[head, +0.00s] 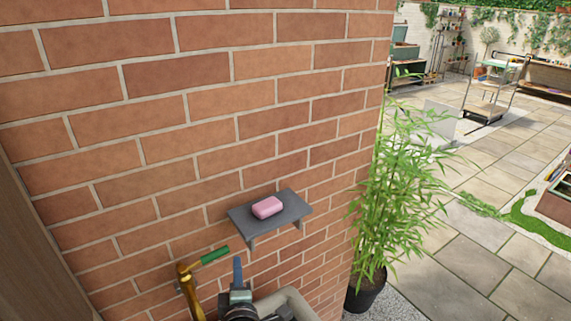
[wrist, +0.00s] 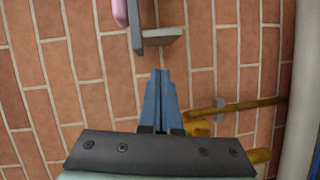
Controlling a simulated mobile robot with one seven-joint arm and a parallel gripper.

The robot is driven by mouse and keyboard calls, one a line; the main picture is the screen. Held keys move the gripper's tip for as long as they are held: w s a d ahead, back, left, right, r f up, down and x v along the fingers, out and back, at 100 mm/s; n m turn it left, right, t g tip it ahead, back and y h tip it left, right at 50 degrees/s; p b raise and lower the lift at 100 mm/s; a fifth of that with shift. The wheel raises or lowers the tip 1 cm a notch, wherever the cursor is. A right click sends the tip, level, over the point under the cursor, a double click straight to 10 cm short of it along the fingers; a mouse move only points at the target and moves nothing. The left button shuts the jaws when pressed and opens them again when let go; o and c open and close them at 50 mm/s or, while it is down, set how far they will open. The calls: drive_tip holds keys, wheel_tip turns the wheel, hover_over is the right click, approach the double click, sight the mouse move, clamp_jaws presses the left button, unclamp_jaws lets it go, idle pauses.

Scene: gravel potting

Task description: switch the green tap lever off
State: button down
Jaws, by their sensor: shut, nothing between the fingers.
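The green tap lever (head: 214,255) sticks out to the right from the top of a brass tap (head: 186,285) by the brick wall, tilted slightly upward. My gripper (head: 237,262) is shut and empty, its blue fingers pointing up just right of the lever's free end. They look close to it, but I cannot tell whether they touch. In the wrist view my shut fingers (wrist: 160,75) point at the wall, and brass pipework (wrist: 245,103) shows to their right. The green lever cannot be made out there.
A grey wall shelf (head: 290,213) with a pink soap bar (head: 268,207) on it sits above and right of my gripper.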

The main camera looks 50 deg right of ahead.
drive_tip(key=s+d+r+p, duration=0.1)
drive_tip(key=s+d+p, duration=0.3)
drive_tip(key=s+p, duration=0.4)
drive_tip(key=shift+s+r, duration=0.15)
drive_tip(key=shift+s, duration=0.3)
drive_tip(key=shift+s+r, duration=0.1)
drive_tip(key=shift+s, duration=0.05)
